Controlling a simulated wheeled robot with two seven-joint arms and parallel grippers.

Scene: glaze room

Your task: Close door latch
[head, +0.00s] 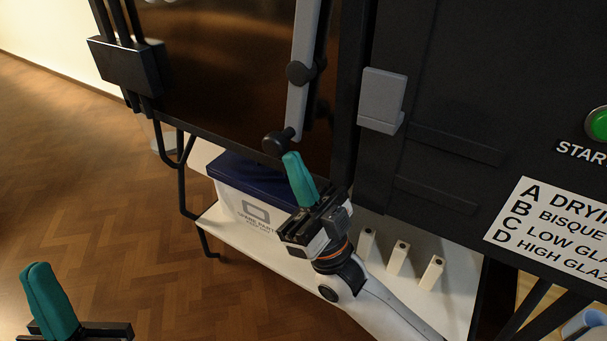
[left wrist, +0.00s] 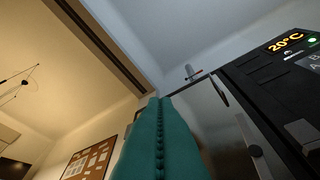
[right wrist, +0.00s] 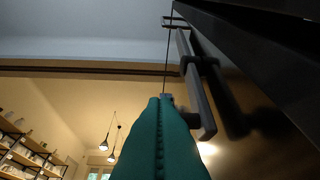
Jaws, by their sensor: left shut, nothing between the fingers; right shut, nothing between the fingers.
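The kiln door (head: 228,70) is a dark, glossy panel at the upper left of the head view. A long grey latch bar (head: 301,60) with dark round knobs runs down near its right edge. A grey catch bracket (head: 381,98) sits on the black body to the right. My right gripper (head: 298,180) is shut and empty, its teal fingertips just below the bar's lower knob; I cannot tell whether they touch it. In the right wrist view the bar (right wrist: 192,85) is just beyond the fingers. My left gripper (head: 48,300) is shut and empty at the lower left, away from the door.
A white box with a blue lid (head: 262,181) stands on a white shelf (head: 248,250) below the door. Several small white posts (head: 398,258) stand on that shelf. A green START button (head: 598,124) and a program label (head: 553,225) are at the right. The wooden floor (head: 110,210) is open at left.

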